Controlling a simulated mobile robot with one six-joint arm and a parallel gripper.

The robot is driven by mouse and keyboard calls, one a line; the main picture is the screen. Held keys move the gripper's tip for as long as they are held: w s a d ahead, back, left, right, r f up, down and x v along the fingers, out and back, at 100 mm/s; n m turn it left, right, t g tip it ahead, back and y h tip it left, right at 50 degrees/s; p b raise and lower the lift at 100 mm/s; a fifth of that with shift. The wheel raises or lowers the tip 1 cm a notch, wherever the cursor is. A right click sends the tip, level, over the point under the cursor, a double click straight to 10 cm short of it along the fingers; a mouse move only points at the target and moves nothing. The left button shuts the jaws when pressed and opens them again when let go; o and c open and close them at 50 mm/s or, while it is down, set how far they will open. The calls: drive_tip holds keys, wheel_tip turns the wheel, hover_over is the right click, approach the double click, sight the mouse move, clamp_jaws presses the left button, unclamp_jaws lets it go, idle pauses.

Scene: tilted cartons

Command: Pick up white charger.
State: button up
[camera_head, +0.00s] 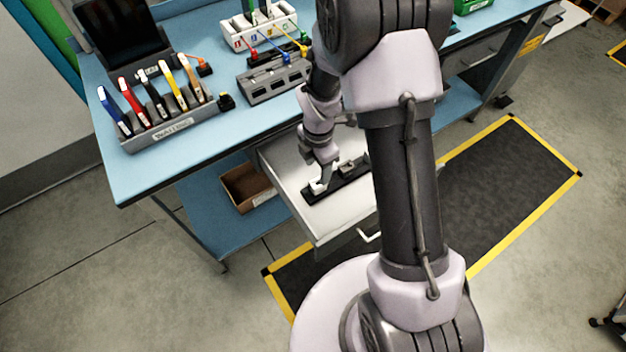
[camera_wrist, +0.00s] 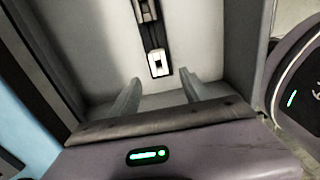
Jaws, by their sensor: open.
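The white charger (camera_wrist: 158,63) sits upright on a black strip (camera_wrist: 153,35) in the wrist view, just beyond the gap between my fingertips. In the head view a small white block, likely the charger (camera_head: 318,187), shows at the near-left end of the black strip (camera_head: 340,185) inside the open drawer. My gripper (camera_wrist: 160,88) is open and empty, with one finger on each side of the picture's middle. In the head view my gripper (camera_head: 322,172) hangs over the drawer close to the charger; its fingertips are hard to make out there.
Another light block (camera_head: 347,167) stands farther along the strip. The pulled-out white drawer (camera_head: 325,218) has walls around the strip. The blue worktop (camera_head: 185,155) above holds a labelled rack (camera_head: 172,132). A brown carton (camera_head: 245,188) lies on the lower shelf.

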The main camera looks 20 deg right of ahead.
drive_tip(key=b, duration=0.1)
hover_over(318, 184)
drive_tip(key=f, duration=0.4)
drive_tip(key=shift+s+a+f, duration=0.1)
drive_tip(key=shift+s+f, duration=0.05)
drive_tip(key=shift+s, duration=0.05)
drive_tip(key=f+b, duration=0.1)
drive_tip(key=f, duration=0.1)
drive_tip(key=f+b, duration=0.2)
drive_tip(key=f, duration=0.1)
drive_tip(key=shift+w+d+f, duration=0.1)
drive_tip(key=shift+w+d, duration=0.1)
clamp_jaws()
